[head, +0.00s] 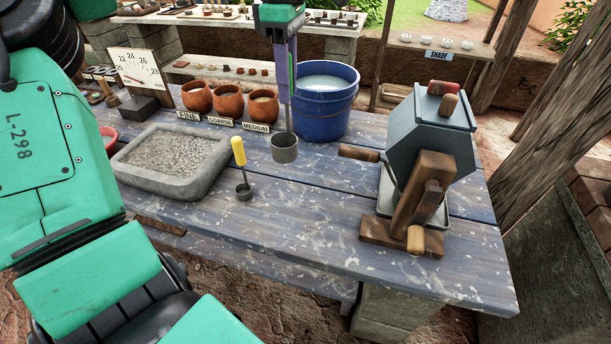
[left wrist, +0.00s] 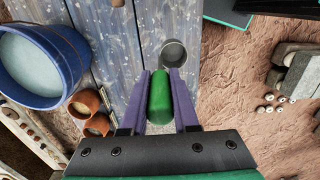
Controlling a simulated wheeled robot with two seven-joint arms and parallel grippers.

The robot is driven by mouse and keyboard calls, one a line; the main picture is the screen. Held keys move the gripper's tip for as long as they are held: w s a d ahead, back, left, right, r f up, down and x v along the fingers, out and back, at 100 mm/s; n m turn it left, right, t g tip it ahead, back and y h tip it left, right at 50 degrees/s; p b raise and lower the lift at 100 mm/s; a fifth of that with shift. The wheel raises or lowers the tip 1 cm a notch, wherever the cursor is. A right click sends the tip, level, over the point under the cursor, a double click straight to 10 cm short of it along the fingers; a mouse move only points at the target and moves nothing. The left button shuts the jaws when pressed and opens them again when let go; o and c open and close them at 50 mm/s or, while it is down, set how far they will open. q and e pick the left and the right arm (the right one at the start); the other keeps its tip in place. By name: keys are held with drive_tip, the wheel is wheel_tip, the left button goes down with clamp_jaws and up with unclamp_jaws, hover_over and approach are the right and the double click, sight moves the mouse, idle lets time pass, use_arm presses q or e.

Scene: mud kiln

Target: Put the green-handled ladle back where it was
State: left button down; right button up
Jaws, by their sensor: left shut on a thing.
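The green-handled ladle (head: 285,148) hangs upright with its grey cup low, in front of the blue bucket; I cannot tell whether the cup touches the table. My left gripper (head: 288,90) comes down from above, its purple fingers shut on the handle. In the left wrist view, the green handle (left wrist: 160,95) is between the fingers, and the cup (left wrist: 174,53) shows beyond it. The fingers hide most of the handle in the head view. My right gripper is not in view.
A yellow-handled ladle (head: 239,152) stands just left of the cup. A stone tray (head: 135,178), labelled clay pots (head: 228,101), the blue bucket (head: 325,112) and a grey cranked machine (head: 425,130) surround it. The front tabletop (head: 310,225) is clear.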

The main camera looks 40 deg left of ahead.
use_arm(q)
drive_tip(key=f, duration=0.6)
drive_tip(key=shift+s+a+f, duration=0.2)
drive_tip(key=shift+a+f, duration=0.05)
wheel_tip(320, 180, down, 11)
drive_tip(key=shift+w+d+b, duration=0.15)
drive_tip(key=shift+w+b, duration=0.05)
drive_tip(key=shift+b, duration=0.1)
drive_tip(key=c, duration=0.7)
unclamp_jaws()
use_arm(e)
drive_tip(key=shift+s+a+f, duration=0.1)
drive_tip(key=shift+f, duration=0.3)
use_arm(q)
approach(289, 132)
wheel_tip(289, 132, down, 6)
drive_tip(key=shift+w+r, duration=0.15)
drive_tip(key=shift+r, duration=0.2)
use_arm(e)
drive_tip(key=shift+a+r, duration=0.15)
